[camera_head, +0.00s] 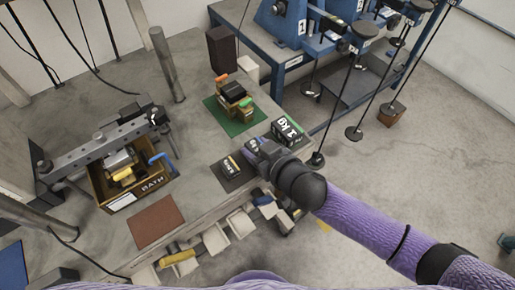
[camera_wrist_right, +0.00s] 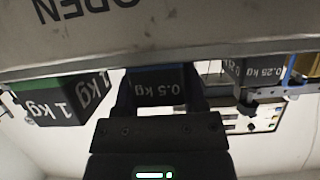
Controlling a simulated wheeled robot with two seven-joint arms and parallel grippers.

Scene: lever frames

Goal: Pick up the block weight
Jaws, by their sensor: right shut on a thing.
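My right gripper (camera_head: 258,148) is shut on a dark block weight with a blue stripe (camera_wrist_right: 163,84), marked 0.5 kg in the right wrist view. The block sits between the two fingers and is mostly hidden by the gripper in the head view. I cannot tell whether it touches the bench. A larger 1 kg block with a green stripe (camera_head: 289,131) stands just right of the gripper; it also shows in the wrist view (camera_wrist_right: 66,105). A small dark block with a yellow stripe (camera_head: 231,167) sits on a dark mat left of the gripper. My left gripper is not in view.
The grey bench (camera_head: 195,125) has a green mat (camera_head: 213,103) with a yellow-and-black item on it. A box marked BATH (camera_head: 125,198) stands at left under a metal beam. A brown mat (camera_head: 157,221) is bare. A blue frame with hanging rods (camera_head: 335,45) stands behind.

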